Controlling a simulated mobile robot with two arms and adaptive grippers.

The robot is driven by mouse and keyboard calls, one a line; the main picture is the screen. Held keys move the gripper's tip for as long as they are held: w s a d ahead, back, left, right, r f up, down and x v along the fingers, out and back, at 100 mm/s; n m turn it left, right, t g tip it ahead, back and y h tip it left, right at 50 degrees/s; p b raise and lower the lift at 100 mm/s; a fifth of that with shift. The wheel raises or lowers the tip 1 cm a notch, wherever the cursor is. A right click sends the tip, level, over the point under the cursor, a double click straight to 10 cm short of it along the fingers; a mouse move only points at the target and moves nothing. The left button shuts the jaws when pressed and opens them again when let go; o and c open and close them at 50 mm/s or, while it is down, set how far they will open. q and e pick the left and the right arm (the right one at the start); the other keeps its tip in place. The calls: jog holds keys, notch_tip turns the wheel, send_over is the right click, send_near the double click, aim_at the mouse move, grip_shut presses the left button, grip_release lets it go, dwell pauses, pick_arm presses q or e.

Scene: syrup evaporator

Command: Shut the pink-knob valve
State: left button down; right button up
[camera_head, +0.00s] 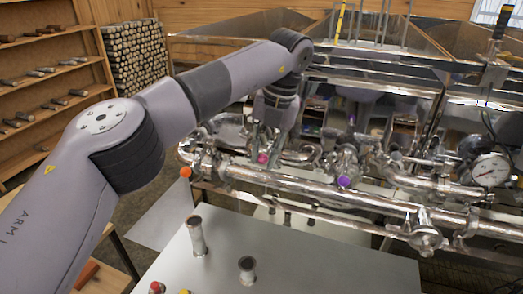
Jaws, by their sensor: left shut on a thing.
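The pink knob (263,158) sits on the shiny metal pipework, left of the middle of the head view. My left arm comes in from the left, bends over at the top and points down to it. My left gripper (268,142) is just above the pink knob, shut on the pink-knob valve's handle. The fingers hide most of the handle, so its angle is hard to tell. My right gripper is out of view.
An orange knob (185,171) is to the left and a purple knob (344,181) to the right on the same pipework. A round gauge (491,170) is at the far right. A grey table (300,262) with short metal cylinders stands in front. Wooden shelves (50,75) stand at the left.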

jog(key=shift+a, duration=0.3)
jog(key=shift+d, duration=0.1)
pick_arm(q)
jog(key=c, duration=1.8)
grip_release()
jog(key=o, duration=0.4)
jog(key=shift+d, duration=0.15)
jog(key=shift+c, duration=0.2)
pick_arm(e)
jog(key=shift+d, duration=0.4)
pick_arm(q)
jog(key=shift+r, duration=0.1)
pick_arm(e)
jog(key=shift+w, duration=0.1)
pick_arm(q)
notch_tip(320, 180, up, 7)
jog(key=d, duration=0.1)
jog(key=shift+d+r, duration=0.15)
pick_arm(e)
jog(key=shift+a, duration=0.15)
pick_arm(q)
jog(key=shift+s, duration=0.15)
